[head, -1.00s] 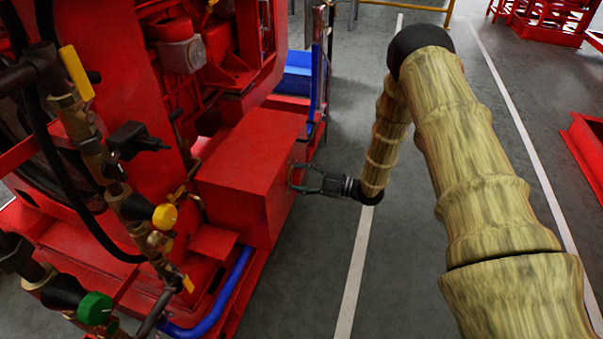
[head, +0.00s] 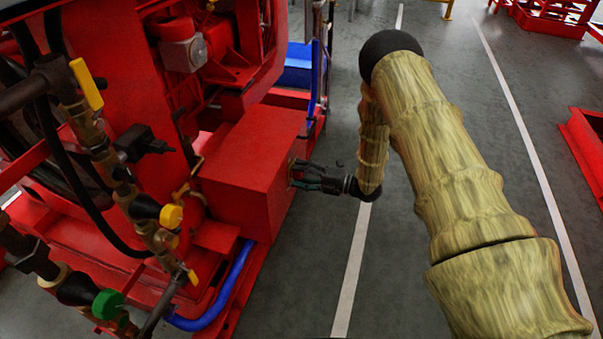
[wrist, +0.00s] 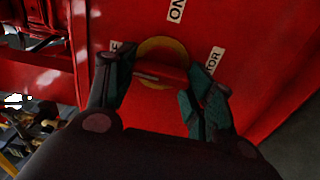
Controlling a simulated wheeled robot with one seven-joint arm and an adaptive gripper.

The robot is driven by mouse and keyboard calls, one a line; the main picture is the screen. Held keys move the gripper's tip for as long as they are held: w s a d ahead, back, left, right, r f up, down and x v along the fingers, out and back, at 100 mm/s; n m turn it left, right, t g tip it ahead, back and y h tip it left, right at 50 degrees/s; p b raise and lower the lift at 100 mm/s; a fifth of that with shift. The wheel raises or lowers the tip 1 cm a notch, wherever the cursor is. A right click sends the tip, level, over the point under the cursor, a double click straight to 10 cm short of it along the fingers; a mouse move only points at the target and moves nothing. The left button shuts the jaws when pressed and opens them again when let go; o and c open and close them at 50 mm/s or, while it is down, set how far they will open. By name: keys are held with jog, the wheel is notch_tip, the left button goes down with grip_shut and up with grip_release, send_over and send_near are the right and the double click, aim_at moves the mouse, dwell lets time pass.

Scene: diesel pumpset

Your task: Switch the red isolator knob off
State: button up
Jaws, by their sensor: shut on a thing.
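The red isolator knob (wrist: 160,74) shows in the wrist view as a red bar across a yellow disc (wrist: 163,47) on the red box's side face. My gripper (wrist: 157,80) is shut on the knob, with a teal-padded finger at each end of the bar. An "ON" label (wrist: 176,9) lies above the disc in the picture, and partly hidden labels sit beside the fingers. In the head view my gripper (head: 298,176) is at the right face of the red box (head: 248,165); the knob itself is hidden there.
The red pumpset frame stands left of my arm, with a blue hose (head: 225,290), a yellow-handled valve (head: 88,84) and a green knob (head: 108,304) nearby. Grey floor with white lines lies open to the right. A red frame (head: 585,145) stands at the far right.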

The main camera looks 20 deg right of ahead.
dwell(0.4)
jog(key=o, duration=1)
jog(key=v, duration=1.2)
jog(key=shift+f, duration=0.1)
